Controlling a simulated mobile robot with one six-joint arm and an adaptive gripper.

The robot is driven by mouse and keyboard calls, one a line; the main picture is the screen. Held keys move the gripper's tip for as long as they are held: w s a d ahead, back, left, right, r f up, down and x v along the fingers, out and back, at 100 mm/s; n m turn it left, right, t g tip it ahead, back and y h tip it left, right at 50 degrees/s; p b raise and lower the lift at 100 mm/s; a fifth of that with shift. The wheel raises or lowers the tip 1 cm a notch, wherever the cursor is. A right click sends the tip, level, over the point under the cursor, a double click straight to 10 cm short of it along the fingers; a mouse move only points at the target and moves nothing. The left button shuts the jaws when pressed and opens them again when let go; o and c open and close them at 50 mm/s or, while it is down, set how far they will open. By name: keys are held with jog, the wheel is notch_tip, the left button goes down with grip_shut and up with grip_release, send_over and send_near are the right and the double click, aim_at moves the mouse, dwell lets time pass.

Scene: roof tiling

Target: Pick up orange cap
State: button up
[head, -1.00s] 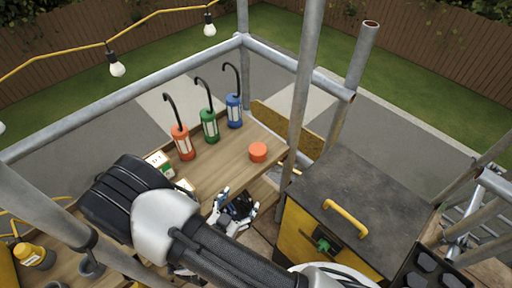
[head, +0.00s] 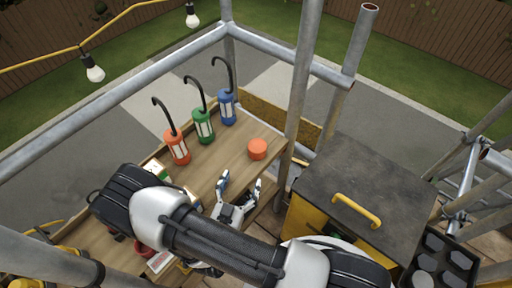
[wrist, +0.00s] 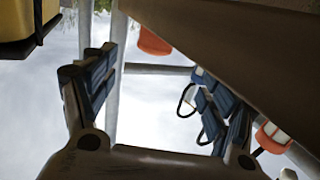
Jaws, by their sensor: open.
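The orange cap (head: 257,149) is a short round disc lying on the wooden table (head: 222,160), near its right end. It also shows at the top of the wrist view (wrist: 153,41), partly cut off by the table edge. My gripper (head: 240,182) is open and empty. It is in front of the cap in the head view, apart from it, near the table's front edge. In the wrist view the two fingers (wrist: 155,95) are spread wide with nothing between them.
Orange (head: 177,146), green (head: 203,125) and blue (head: 227,106) lanterns with black hooks stand along the table's back edge. A scaffold pole (head: 299,90) rises just right of the cap. A black-topped yellow box (head: 362,190) stands further right. The table between lanterns and cap is clear.

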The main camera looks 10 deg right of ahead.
aim_at(254, 155)
jog(key=b+x, duration=0.1)
jog(key=x, duration=0.6)
jog(key=shift+w+d+b, duration=0.15)
jog(key=shift+w+b, duration=0.15)
jog(key=x, duration=0.2)
jog(key=b+x, duration=0.1)
jog(key=x, duration=0.1)
jog(key=shift+s+d+b, duration=0.15)
jog(key=shift+d+b, duration=0.15)
jog(key=shift+d, duration=0.1)
jog(key=shift+w+d, duration=0.2)
jog(key=shift+w, duration=0.25)
jog(key=shift+c, duration=0.5)
jog(key=c, duration=1)
jog(key=shift+r, duration=0.15)
